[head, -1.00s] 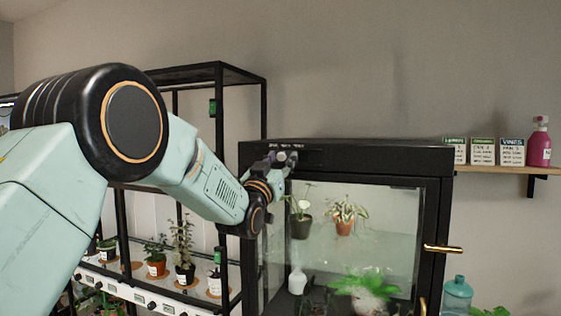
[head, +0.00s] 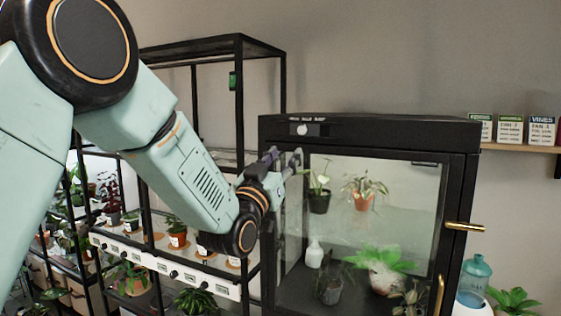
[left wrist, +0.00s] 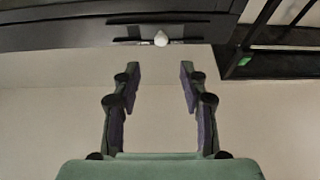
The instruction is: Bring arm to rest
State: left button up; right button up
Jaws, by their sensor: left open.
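My left gripper (head: 284,160) is open and empty in the head view. It is in front of the upper left part of the black glass-front cabinet (head: 380,130), below and left of the pale round knob (head: 308,130) on the cabinet's top panel. In the left wrist view the two fingers (left wrist: 160,72) stand apart with nothing between them. The knob (left wrist: 161,39) shows beyond the fingertips, clear of them. My left arm reaches in from the left. My right gripper is in no view.
A black rack (head: 240,100) with potted plants stands behind my arm. The cabinet has plants behind glass and a brass handle (head: 465,226) sticking out. A shelf (head: 520,147) with cards is at right, above a teal bottle (head: 473,280).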

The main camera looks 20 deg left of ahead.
pick_arm(q)
jog(key=shift+s+d+f, duration=0.1)
jog(key=shift+s+f, duration=0.05)
jog(key=shift+s, duration=0.45)
jog(key=shift+w+f, duration=0.1)
